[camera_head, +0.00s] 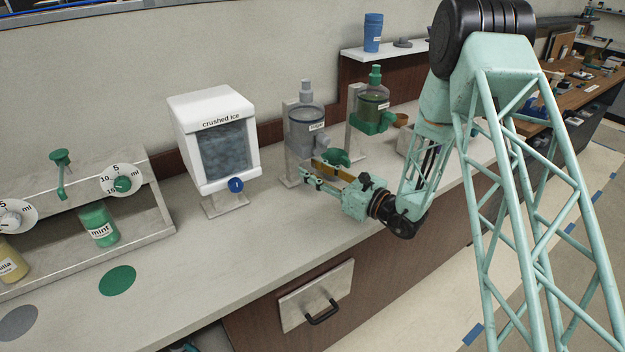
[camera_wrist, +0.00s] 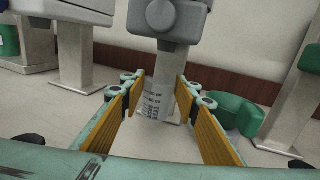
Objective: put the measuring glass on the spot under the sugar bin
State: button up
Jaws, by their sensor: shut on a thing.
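The measuring glass (camera_wrist: 155,103) is clear with printed marks and shows between my fingers in the wrist view, below the grey outlet of the sugar bin. My gripper (camera_wrist: 162,92) is shut on it, with a yellow pad on each side; I cannot tell whether its base touches the counter. The sugar bin (camera_head: 306,128) is a grey-capped clear container on a pale stand in the head view. My gripper (camera_head: 312,174) is just in front of and below it there. The glass is not clear in the head view, and the spot itself is hidden.
A crushed ice dispenser (camera_head: 222,143) stands left of the sugar bin. A green-capped bin (camera_head: 372,103) stands to its right. A green object (camera_wrist: 235,113) lies right of my fingers. Counter (camera_head: 215,245) room is free in front of the ice dispenser.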

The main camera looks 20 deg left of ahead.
jog(key=shift+f, duration=0.1)
jog(key=shift+f+b, duration=0.5)
jog(key=shift+f, duration=1.15)
jog(key=shift+f, duration=0.2)
jog(key=o, duration=0.9)
jog(key=shift+c, duration=0.2)
jog(key=shift+r, duration=0.2)
jog(key=shift+p+v, duration=0.75)
jog(key=shift+v, duration=5.25)
jog(key=shift+s+r, duration=0.1)
